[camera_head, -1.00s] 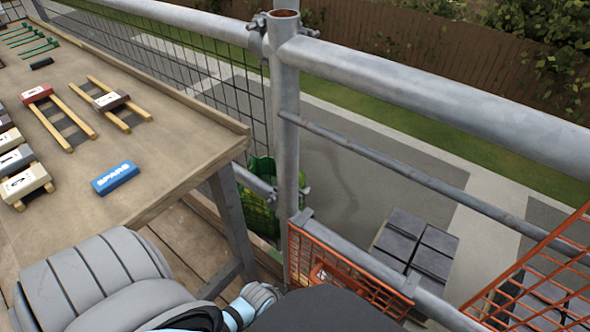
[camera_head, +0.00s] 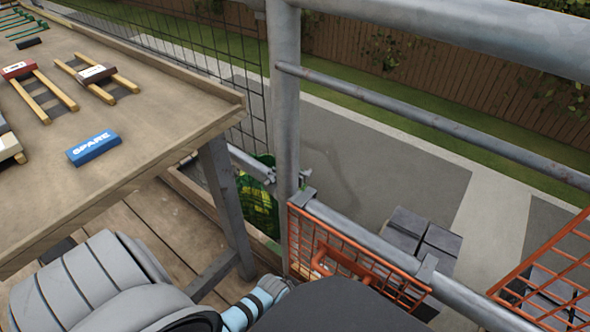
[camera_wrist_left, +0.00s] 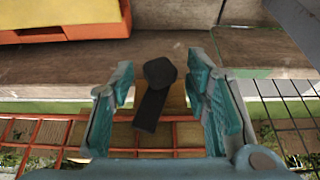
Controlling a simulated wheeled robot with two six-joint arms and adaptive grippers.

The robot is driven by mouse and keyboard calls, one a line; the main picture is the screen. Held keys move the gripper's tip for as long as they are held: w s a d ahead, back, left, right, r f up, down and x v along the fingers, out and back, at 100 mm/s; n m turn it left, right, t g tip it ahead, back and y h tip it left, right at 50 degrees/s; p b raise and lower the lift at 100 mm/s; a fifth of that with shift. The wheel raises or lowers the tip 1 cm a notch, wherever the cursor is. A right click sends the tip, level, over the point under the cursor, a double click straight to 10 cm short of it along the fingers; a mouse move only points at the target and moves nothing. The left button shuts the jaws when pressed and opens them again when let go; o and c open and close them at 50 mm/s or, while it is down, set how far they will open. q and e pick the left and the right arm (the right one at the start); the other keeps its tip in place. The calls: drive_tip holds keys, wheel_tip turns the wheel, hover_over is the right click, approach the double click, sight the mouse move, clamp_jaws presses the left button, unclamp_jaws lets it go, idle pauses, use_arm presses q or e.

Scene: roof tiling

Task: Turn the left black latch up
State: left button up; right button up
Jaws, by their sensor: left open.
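In the left wrist view a black latch (camera_wrist_left: 153,92) has a rounded head at the top and a short bar hanging down and slightly left. It sits in front of a wooden board, between the fingers of my left gripper (camera_wrist_left: 158,103). The teal fingers are spread on either side of the latch, with visible gaps, and are not closed on it. In the head view my left arm reaches in at the bottom, but its fingertips and the latch cannot be made out there. My right gripper is in neither view.
An orange mesh gate (camera_head: 350,262) and grey rails with a post (camera_head: 284,110) stand close to my left arm. A workbench (camera_head: 130,140) with a blue SPARE block (camera_head: 93,148) is at left. A yellow and orange object (camera_wrist_left: 60,22) is upper left in the wrist view.

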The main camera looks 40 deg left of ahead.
use_arm(q)
clamp_jaws()
drive_tip(key=h+b, duration=0.2)
drive_tip(key=h, duration=0.1)
drive_tip(key=shift+s+a+f+n, duration=0.1)
drive_tip(key=shift+a+n, duration=0.2)
drive_tip(key=shift+n, duration=0.1)
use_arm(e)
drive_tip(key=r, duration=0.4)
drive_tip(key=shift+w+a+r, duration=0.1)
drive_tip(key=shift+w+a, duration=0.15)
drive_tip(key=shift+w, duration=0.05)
use_arm(q)
unclamp_jaws()
drive_tip(key=v, duration=1.2)
drive_tip(key=shift+a, duration=0.25)
